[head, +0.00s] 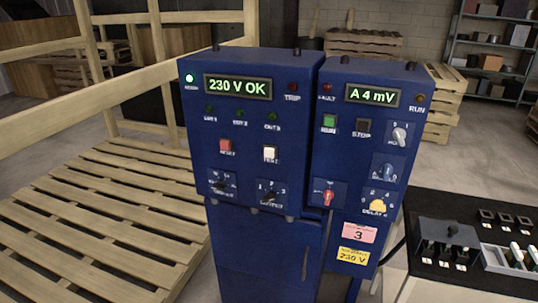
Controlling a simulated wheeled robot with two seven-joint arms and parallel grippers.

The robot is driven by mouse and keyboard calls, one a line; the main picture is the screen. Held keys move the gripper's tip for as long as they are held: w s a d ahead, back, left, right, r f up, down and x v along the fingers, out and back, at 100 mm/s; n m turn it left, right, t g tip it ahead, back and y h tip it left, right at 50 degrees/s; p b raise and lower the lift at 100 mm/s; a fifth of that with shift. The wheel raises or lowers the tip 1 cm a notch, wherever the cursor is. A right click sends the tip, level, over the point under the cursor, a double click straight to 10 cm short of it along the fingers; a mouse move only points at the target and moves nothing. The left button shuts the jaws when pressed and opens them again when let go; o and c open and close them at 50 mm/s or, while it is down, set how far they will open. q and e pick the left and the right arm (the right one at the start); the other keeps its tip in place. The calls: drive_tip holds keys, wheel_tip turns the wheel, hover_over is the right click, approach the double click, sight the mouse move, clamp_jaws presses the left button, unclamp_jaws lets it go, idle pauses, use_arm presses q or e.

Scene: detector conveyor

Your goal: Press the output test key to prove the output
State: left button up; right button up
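The blue control cabinet (232,122) stands in the middle of the head view. Its left display (237,86) reads "230 V OK" in green. A lit green lamp (190,78) is left of that display. Below it, three dark green lamps sit in a row, the middle one (239,111) among them. A white key (270,153) with a label that seems to read "TEST" sits at the lower right of this panel. A red key (226,146), labelled "RESET", is to its left. Two dark rotary selectors (270,191) are below. Neither gripper is in view.
The right panel's display (372,95) reads "A 4 mV", above a green key (329,121), a dark key, and several knobs. A black-topped bench (425,205) with small parts is at the lower right. Wooden pallets (95,215) fill the left. Shelves stand behind.

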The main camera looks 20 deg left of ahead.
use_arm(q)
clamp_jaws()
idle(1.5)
